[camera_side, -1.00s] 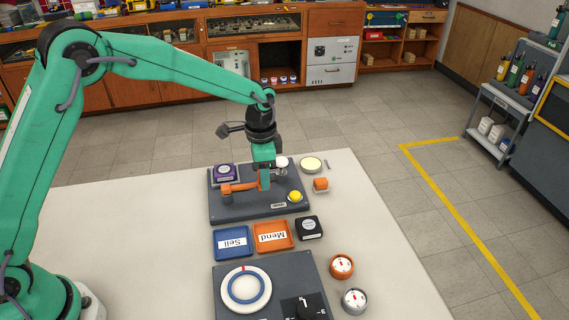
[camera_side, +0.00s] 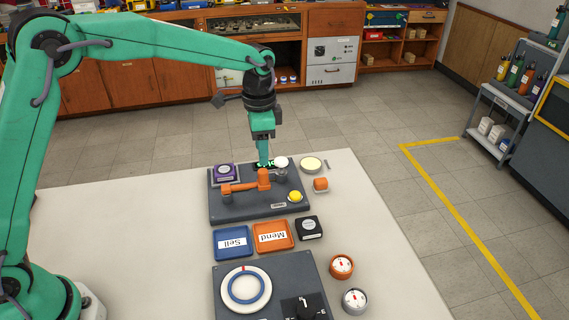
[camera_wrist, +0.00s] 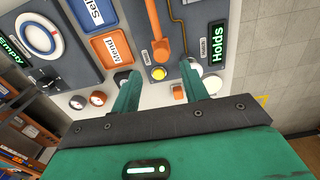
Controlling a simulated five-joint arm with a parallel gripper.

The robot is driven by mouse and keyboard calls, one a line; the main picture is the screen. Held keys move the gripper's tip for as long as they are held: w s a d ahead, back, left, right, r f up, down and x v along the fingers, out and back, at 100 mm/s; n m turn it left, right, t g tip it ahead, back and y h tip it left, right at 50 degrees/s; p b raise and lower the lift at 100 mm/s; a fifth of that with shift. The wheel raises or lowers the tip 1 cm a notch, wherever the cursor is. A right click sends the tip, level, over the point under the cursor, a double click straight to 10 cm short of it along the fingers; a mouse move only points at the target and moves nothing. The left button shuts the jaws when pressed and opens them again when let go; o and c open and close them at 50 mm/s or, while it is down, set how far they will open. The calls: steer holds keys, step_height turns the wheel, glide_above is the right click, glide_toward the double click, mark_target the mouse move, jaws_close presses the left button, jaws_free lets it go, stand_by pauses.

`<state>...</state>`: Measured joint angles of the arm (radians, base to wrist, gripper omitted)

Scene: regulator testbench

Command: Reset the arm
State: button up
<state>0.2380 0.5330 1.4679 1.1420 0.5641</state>
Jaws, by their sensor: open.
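My gripper (camera_side: 264,162) is open and empty, pointing down over the back edge of the dark test panel (camera_side: 232,212). Its two green fingers also show in the wrist view (camera_wrist: 160,76), spread apart with nothing between them in their grip. An orange lever (camera_side: 242,186) lies across the panel, just in front of the fingers in the side view; it also shows in the wrist view (camera_wrist: 158,30). A green-lit display reading "Holds" (camera_wrist: 216,70) shows in the wrist view. A yellow button (camera_side: 295,197) and a white-topped round part (camera_side: 281,163) are on the panel's right side.
The white table's left is clear.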

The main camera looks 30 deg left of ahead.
steer(key=shift+r, duration=0.15)
steer(key=shift+s+a+r, duration=0.15)
steer(key=shift+r, duration=0.1)
steer(key=s+a+r+n+t, duration=0.25)
steer(key=s+a+r, duration=0.3)
steer(key=s, duration=0.45)
steer(key=s+a+r+n+t, duration=0.2)
steer(key=s+a+r+n, duration=0.3)
steer(key=s, duration=0.5)
steer(key=s+a+f+n+t, duration=0.1)
steer(key=s, duration=0.6)
steer(key=shift+s+a+f+n, duration=0.2)
steer(key=shift+s+f+n, duration=0.1)
steer(key=shift+s+n, duration=0.05)
